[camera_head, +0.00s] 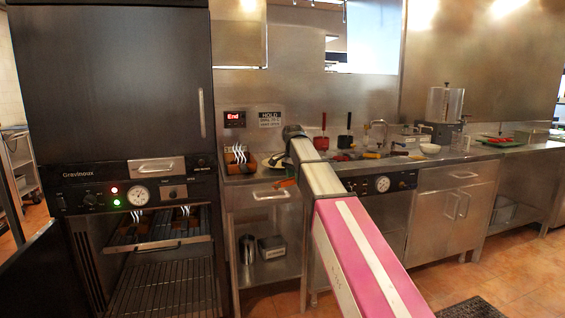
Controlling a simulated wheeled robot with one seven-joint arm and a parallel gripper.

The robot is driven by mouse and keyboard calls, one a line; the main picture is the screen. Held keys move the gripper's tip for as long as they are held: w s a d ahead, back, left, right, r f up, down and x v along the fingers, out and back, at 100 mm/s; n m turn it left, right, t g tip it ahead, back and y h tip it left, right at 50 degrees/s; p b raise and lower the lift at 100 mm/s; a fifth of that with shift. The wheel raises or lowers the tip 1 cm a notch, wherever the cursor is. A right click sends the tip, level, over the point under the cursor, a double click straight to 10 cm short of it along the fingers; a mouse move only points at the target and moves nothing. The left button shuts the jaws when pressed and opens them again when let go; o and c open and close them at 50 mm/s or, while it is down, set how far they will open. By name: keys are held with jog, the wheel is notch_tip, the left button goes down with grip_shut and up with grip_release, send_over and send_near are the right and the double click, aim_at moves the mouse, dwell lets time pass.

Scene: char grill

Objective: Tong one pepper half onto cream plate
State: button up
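My arm reaches away from me to the steel counter, and my gripper (277,159) seems to be low over the counter at the arm's far end. It is small and dark there, and its fingers cannot be made out. I cannot tell whether it holds anything. Several small red, yellow and brown items (372,155) lie on the counter right of my arm. They are too small to tell whether pepper halves are among them. A pale round dish (430,148) sits further right, and I cannot tell whether it is the cream plate. No tongs can be made out for sure.
A dark oven (120,190) with racks stands at the left. A rack with white curved shapes (239,155) is left of my gripper. A steel dispenser (444,105) and a green tray (495,140) are at the right.

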jog(key=s+d+f+n, duration=0.4)
jog(key=s+d+f, duration=0.2)
jog(key=s+f, duration=0.1)
jog(key=s+d+f+n, duration=0.5)
jog(key=s+d+f, duration=0.1)
jog(key=s, duration=0.4)
jog(key=shift+s+d+f+t+y, duration=0.15)
jog(key=shift+d+f+t+y, duration=0.2)
jog(key=shift+f+t, duration=0.1)
jog(key=shift+a, duration=0.15)
